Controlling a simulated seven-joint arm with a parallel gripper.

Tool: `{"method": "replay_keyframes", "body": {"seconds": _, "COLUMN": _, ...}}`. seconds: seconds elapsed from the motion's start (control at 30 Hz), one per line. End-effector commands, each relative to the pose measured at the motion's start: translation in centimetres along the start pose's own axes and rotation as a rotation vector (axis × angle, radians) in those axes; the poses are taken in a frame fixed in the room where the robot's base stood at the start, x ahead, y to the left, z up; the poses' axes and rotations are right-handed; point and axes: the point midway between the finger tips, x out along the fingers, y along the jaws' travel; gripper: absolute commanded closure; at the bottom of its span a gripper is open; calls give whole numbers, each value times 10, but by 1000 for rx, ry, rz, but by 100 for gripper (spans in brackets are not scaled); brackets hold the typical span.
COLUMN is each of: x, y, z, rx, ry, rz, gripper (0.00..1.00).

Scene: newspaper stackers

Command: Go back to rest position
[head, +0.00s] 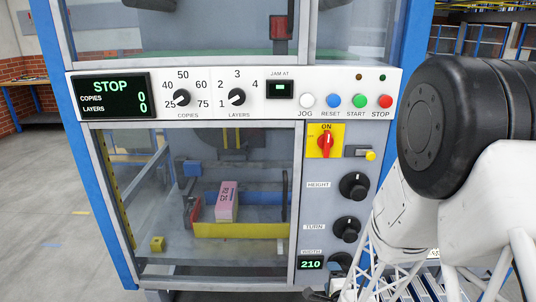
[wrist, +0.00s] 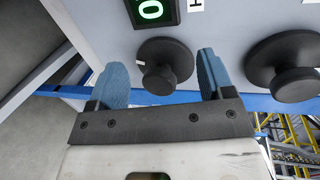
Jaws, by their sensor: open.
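My gripper (wrist: 160,72) is open, its two blue fingers spread apart in the wrist view. A black knob (wrist: 165,62) appears between the fingers, and I see no finger touching it. I cannot tell how far the fingertips are from the panel. This is the width knob (head: 339,261), beside the green 210 display (head: 311,263) in the head view, where my arm partly covers it. In the head view my white and black arm fills the right side, and my gripper is mostly hidden at the bottom.
The control panel (head: 232,96) reads STOP with zero copies and layers. A red switch (head: 325,142) points to ON. The turn knob (wrist: 288,66) is close on the right of my gripper. Behind glass, a pink bundle (head: 227,201) stands by a yellow bar (head: 240,230).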

Motion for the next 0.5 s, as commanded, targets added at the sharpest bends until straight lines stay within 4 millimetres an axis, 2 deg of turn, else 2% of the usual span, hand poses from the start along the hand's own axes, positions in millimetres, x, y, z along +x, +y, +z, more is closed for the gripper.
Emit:
{"method": "replay_keyframes", "body": {"seconds": 0.1, "x": 4, "y": -25, "z": 9, "rx": -120, "ry": -4, "rz": 75, "gripper": 26}}
{"method": "replay_keyframes", "body": {"seconds": 0.23, "x": 1, "y": -52, "z": 11, "rx": -246, "ry": -3, "rz": 159, "gripper": 26}}
{"method": "replay_keyframes", "body": {"seconds": 0.5, "x": -24, "y": -110, "z": 12, "rx": -501, "ry": -32, "rz": 340, "gripper": 26}}
